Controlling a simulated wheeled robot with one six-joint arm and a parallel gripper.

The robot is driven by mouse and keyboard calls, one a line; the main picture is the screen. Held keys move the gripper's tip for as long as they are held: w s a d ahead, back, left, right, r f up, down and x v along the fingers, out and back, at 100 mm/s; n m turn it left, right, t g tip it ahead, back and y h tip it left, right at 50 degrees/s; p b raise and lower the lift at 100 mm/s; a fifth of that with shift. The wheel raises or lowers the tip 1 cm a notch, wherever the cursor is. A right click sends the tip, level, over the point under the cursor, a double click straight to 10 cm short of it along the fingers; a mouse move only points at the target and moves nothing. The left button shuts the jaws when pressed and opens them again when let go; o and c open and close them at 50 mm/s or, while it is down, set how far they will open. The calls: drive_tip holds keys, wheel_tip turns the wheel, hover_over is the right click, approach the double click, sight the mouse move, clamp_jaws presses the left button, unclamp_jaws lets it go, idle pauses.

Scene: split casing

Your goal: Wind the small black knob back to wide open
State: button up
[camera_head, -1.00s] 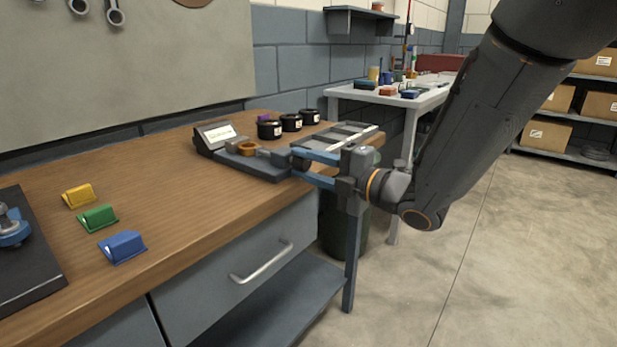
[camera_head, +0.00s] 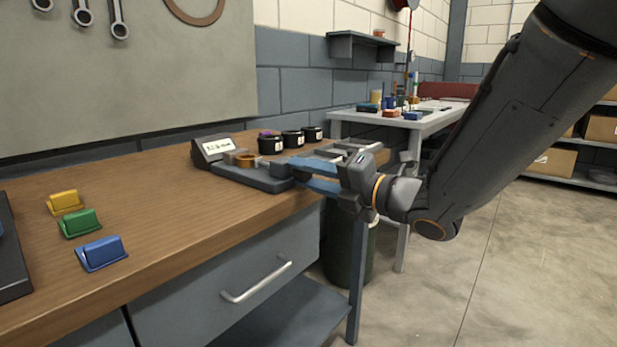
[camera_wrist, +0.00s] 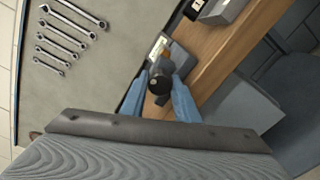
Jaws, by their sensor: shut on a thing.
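The grey device (camera_head: 255,177) lies near the right end of the wooden bench. It has a tilted display (camera_head: 216,147) and a copper-coloured ring (camera_head: 246,160). The small black knob (camera_wrist: 160,84) shows in the wrist view between the two blue fingers. My gripper (camera_head: 290,171) reaches the device's right end from the right, and its fingers are shut on the knob. The display's writing is too small to read.
Several black jars (camera_head: 271,145) stand behind the device, with a grey tray (camera_head: 345,149) close by my gripper. Yellow (camera_head: 65,202), green (camera_head: 80,223) and blue (camera_head: 101,253) blocks lie on the left of the bench. The bench between them and the device is clear.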

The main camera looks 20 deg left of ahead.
drive_tip(key=shift+s+a, duration=0.1)
drive_tip(key=o, duration=1.1)
